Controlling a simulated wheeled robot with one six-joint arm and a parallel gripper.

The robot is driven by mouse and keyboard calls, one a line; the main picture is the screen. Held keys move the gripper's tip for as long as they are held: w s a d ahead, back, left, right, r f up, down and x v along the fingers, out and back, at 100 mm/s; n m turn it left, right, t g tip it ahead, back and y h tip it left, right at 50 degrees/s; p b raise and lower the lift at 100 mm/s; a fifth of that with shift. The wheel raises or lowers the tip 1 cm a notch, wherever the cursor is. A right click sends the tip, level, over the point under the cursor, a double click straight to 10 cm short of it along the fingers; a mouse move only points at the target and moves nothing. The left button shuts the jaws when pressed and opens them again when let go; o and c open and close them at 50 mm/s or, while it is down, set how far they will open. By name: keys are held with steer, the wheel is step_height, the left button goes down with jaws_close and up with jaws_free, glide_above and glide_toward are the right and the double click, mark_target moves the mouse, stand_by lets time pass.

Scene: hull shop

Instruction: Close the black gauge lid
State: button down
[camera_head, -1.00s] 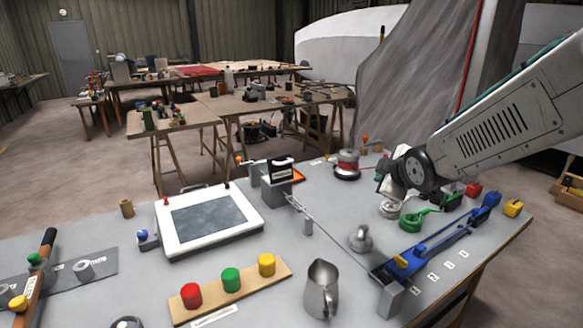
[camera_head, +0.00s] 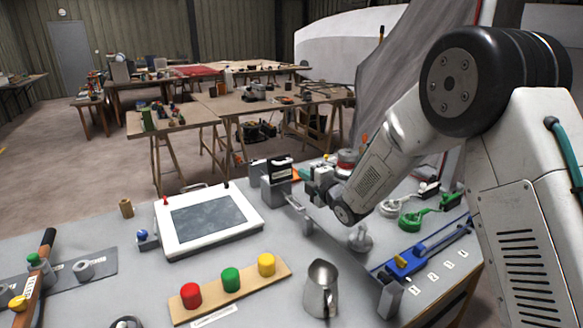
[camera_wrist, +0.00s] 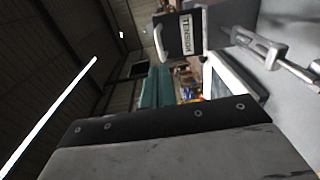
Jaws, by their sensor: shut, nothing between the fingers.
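The black gauge lid (camera_head: 281,168) stands raised on its grey gauge box (camera_head: 275,189) near the back edge of the bench. In the wrist view the lid (camera_wrist: 178,34) is a dark panel with a white label reading TENSION and a pale handle at its side. My gripper (camera_head: 306,175) is just right of the lid at about its height, with teal fingers. The fingers are shut and empty; they also show in the wrist view (camera_wrist: 157,85), pointing toward the lid. I cannot tell whether they touch it.
A metal rod fitting (camera_head: 297,207) runs forward from the gauge. A white-framed tablet (camera_head: 210,220) lies to the left. A steel jug (camera_head: 321,290) and a board with coloured knobs (camera_head: 250,287) are in front. A blue rail (camera_head: 425,252) lies to the right.

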mark_target(286, 162)
steer(key=x, duration=0.8)
steer(key=shift+r, duration=0.15)
